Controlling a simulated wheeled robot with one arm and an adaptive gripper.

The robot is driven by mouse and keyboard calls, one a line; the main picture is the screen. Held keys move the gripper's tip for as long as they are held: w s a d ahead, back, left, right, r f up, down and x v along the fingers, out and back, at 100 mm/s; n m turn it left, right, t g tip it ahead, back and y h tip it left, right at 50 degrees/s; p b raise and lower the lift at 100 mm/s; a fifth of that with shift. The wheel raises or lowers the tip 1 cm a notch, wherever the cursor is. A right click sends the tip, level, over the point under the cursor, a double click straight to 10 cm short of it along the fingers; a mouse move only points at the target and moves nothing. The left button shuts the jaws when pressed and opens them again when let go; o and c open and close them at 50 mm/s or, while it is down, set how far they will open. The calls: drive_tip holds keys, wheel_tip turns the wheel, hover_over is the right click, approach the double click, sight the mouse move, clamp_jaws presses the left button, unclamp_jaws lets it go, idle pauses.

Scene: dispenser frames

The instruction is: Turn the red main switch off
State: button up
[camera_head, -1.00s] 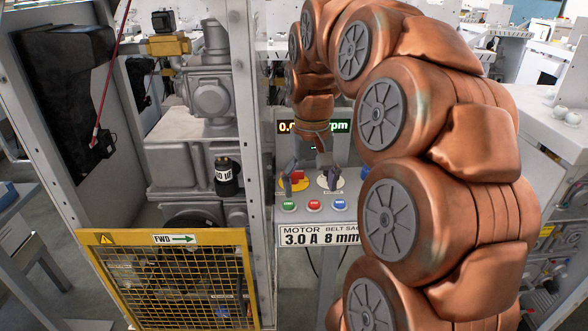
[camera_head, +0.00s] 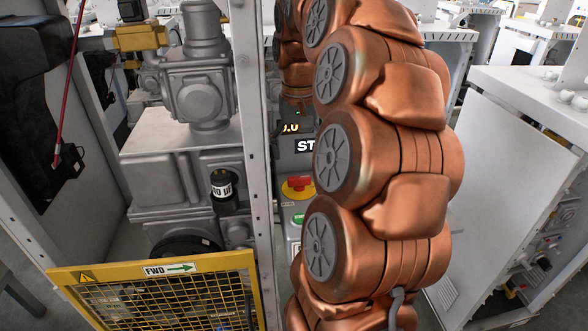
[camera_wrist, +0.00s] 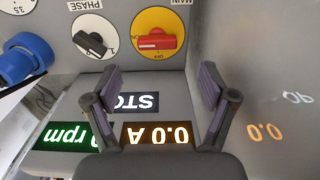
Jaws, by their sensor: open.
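The red main switch (camera_head: 297,186) sits on a yellow round plate on the control panel, just right of the frame post in the head view. In the wrist view the red main switch (camera_wrist: 157,41) shows whole at the top, its handle lying crosswise on the yellow disc (camera_wrist: 168,18), with upside-down MAIN and OFF lettering. My gripper (camera_wrist: 160,85) is open and empty. Its two fingers stand apart, below the switch in the picture, with the displays between and beneath them. No contact with the switch shows. In the head view my arm hides the fingers.
In the wrist view a black PHASE selector (camera_wrist: 92,42) is left of the switch, a blue knob (camera_wrist: 25,58) further left, and a grey reflective wall (camera_wrist: 260,80) right. In the head view a frame post (camera_head: 255,150) and yellow mesh guard (camera_head: 165,290) stand left.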

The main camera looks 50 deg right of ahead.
sight(299, 177)
drive_tip(key=f, duration=0.2)
drive_tip(key=f+p, duration=0.1)
drive_tip(key=shift+s+d+f, duration=0.15)
drive_tip(key=shift+s+f, duration=0.05)
drive_tip(key=shift+f, duration=1.7)
drive_tip(key=shift+c, duration=0.4)
drive_tip(key=c, duration=1.1)
